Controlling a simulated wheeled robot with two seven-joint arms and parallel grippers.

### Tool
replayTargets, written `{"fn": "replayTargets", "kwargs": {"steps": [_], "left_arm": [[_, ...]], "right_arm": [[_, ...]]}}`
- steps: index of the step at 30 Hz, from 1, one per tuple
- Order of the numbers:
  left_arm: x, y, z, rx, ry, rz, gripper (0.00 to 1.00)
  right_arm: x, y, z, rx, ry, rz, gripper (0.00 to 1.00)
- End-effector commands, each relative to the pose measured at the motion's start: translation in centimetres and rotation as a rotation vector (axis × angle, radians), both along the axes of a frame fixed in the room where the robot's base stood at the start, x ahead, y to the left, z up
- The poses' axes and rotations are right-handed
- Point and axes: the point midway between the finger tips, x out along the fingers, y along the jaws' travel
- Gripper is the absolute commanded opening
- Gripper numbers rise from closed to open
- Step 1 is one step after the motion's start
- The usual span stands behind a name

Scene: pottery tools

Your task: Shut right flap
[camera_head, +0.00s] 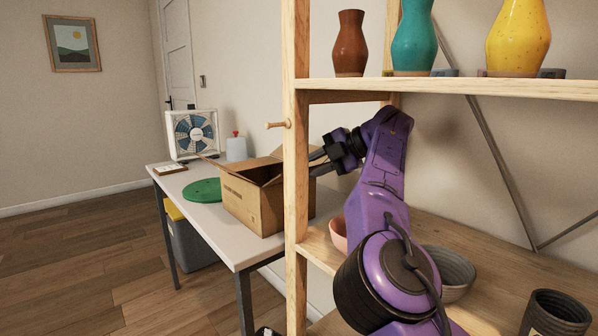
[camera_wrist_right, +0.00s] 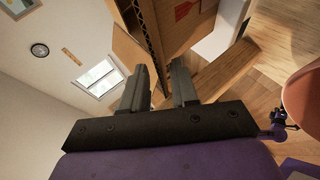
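An open cardboard box (camera_head: 252,204) stands on the white table in the head view. A flap (camera_head: 222,169) sticks up toward its left side. Its right side is partly hidden behind the wooden shelf post and my gripper. My right gripper (camera_head: 318,162) is at the box's upper right, past the post. In the right wrist view the two fingers of my right gripper (camera_wrist_right: 160,84) are apart with nothing seen between them. A cardboard panel with a corrugated edge (camera_wrist_right: 151,38) lies just beyond the fingertips; I cannot tell whether they touch. My left gripper is not in view.
Vases stand on the upper shelf (camera_head: 450,87); bowls (camera_head: 447,272) are below. A green disc (camera_head: 203,190) and a fan (camera_head: 193,134) are on the table (camera_head: 240,250).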

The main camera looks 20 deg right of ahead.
Motion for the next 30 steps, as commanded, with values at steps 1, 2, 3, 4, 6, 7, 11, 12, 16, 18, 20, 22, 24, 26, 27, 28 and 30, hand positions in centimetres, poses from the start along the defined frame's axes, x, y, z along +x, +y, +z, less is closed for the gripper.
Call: {"fn": "replayTargets", "kwargs": {"steps": [1,2,3,4,6,7,11,12,16,18,20,22,24,26,27,28,30], "left_arm": [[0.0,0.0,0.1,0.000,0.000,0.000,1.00],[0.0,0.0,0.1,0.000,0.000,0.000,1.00],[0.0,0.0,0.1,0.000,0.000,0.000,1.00],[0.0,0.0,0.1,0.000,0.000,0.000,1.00],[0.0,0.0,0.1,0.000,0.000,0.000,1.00],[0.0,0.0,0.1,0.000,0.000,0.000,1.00],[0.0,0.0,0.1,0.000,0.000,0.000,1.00],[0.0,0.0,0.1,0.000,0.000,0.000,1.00],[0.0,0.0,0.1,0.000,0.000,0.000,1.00],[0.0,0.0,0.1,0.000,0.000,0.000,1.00],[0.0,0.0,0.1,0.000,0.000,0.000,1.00],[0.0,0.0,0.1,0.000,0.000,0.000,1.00],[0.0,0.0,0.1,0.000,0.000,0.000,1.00],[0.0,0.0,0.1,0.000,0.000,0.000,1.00],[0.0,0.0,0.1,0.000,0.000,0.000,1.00],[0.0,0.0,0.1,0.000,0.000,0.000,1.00],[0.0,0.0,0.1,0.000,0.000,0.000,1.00]], "right_arm": [[0.5,0.6,-0.6,-0.001,0.003,0.000,0.29],[0.9,0.9,-0.9,-0.001,0.002,0.000,0.29],[1.2,1.3,-1.2,0.000,0.003,-0.001,0.29],[1.5,1.5,-1.4,-0.002,0.001,0.000,0.29],[2.0,2.1,-1.8,0.001,0.002,0.001,0.29],[2.1,2.2,-1.9,0.000,0.001,0.000,0.29],[2.3,2.5,-2.0,0.001,0.001,0.000,0.29],[2.4,2.5,-2.0,0.002,0.001,0.001,0.29],[2.4,2.6,-2.0,0.001,0.000,0.002,0.22],[2.4,2.6,-2.0,0.002,0.001,0.002,0.00],[2.4,2.6,-2.0,0.002,0.001,0.002,0.00],[2.4,2.6,-2.0,0.002,0.001,0.002,0.00],[2.4,2.6,-2.0,0.002,0.001,0.002,0.00],[2.4,2.6,-2.0,0.002,0.001,0.002,0.00],[2.4,2.6,-2.0,0.001,0.001,0.003,0.00],[2.4,2.6,-2.0,0.001,0.001,0.003,0.00],[2.4,2.6,-2.0,0.001,0.001,0.003,0.00]]}}
